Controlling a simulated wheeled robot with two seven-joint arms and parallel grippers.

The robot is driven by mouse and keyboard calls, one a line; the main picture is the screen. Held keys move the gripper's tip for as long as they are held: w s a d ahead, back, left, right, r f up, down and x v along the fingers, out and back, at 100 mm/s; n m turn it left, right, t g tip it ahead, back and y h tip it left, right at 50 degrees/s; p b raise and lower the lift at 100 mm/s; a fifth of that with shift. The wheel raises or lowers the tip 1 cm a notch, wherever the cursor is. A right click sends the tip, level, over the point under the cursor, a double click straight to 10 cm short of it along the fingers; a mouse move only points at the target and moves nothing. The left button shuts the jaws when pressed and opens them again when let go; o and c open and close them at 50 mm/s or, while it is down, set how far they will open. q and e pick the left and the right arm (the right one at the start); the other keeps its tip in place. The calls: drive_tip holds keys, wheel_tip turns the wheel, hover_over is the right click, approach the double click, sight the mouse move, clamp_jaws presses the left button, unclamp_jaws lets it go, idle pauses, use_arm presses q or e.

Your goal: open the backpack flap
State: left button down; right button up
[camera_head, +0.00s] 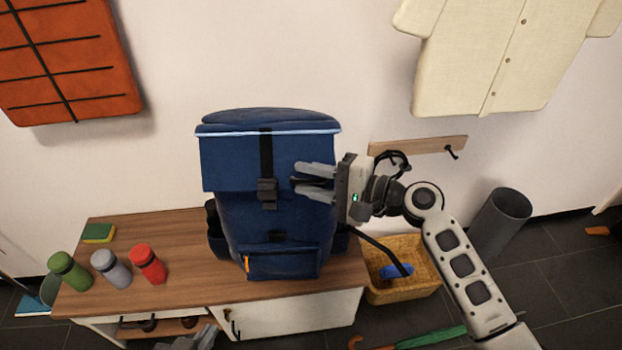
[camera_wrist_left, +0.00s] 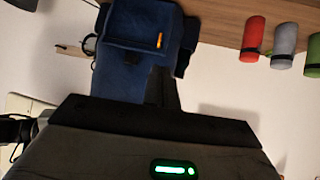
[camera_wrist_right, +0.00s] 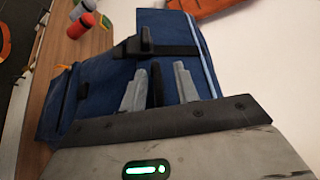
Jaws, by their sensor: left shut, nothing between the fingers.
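The blue backpack (camera_head: 290,225) stands upright on the wooden bench. Its flap (camera_head: 228,165) hangs down over the front, with a black strap and buckle (camera_head: 267,190) at its middle. My right gripper (camera_head: 298,182) is in front of the flap's right part, its two grey fingers apart and pointing left. In the right wrist view the fingers (camera_wrist_right: 158,85) lie over the blue fabric with a dark piece between them; I cannot tell whether they touch it. My left gripper (camera_head: 195,338) is low at the bottom edge, shut and empty; the left wrist view shows the backpack (camera_wrist_left: 135,60) beyond it.
The bench (camera_head: 180,240) carries green (camera_head: 68,270), grey (camera_head: 110,267) and red (camera_head: 147,263) bottles and a sponge (camera_head: 98,232) left of the backpack. A wicker basket (camera_head: 415,285) stands right of the bench. A wooden hook rail (camera_head: 420,145) is on the wall behind my right gripper.

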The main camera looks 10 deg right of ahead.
drive_tip(key=shift+f, duration=0.1)
drive_tip(key=shift+s+d, duration=0.3)
drive_tip(key=shift+d, duration=0.15)
drive_tip(key=b+v, duration=0.2)
drive_tip(key=v, duration=1.3)
drive_tip(key=shift+b, duration=0.35)
drive_tip(key=shift+a, duration=0.1)
